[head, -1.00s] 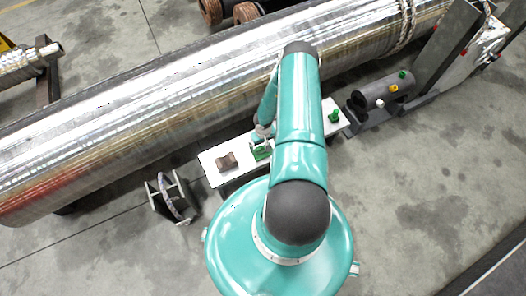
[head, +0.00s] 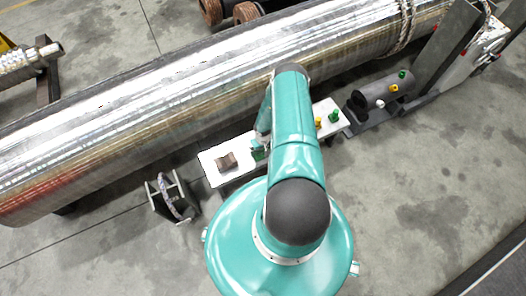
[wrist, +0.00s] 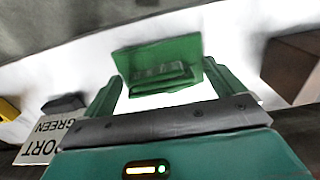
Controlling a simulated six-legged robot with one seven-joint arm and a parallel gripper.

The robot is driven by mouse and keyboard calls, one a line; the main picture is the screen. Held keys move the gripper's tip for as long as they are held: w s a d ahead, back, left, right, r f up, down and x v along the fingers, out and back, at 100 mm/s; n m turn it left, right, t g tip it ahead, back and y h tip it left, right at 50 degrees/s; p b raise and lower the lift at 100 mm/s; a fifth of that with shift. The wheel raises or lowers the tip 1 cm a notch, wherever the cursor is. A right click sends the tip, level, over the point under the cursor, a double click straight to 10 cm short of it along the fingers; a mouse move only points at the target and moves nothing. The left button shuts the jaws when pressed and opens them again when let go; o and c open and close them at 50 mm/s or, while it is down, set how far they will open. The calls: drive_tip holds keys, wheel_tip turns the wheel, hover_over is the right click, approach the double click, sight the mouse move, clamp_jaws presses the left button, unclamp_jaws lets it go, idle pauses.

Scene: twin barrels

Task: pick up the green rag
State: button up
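The green rag (wrist: 158,58) is a folded green piece on a white surface, in the upper middle of the wrist view. My gripper (wrist: 164,84) has its two green fingers apart, one toward each side of the rag, with white surface showing between them. I cannot tell whether a finger touches the rag. In the head view only a small green patch of the rag (head: 258,154) shows beside my arm. My gripper is mostly hidden there.
A brown block (head: 227,161) sits on the white board (head: 208,166), left of the rag. A yellow piece (head: 318,121) and a green piece (head: 334,116) stand at its right end. A large metal cylinder (head: 170,95) lies behind. A lettered sign (wrist: 45,142) shows in the wrist view.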

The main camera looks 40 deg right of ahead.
drive_tip(key=shift+r, duration=0.1)
drive_tip(key=shift+r, duration=0.5)
wheel_tip(320, 180, up, 2)
drive_tip(key=shift+r, duration=0.1)
drive_tip(key=a+r, duration=0.9)
drive_tip(key=a, duration=0.5)
drive_tip(key=shift+w+r, duration=0.15)
drive_tip(key=shift+r, duration=0.2)
drive_tip(key=shift+o, duration=0.6)
drive_tip(key=shift+w, duration=0.1)
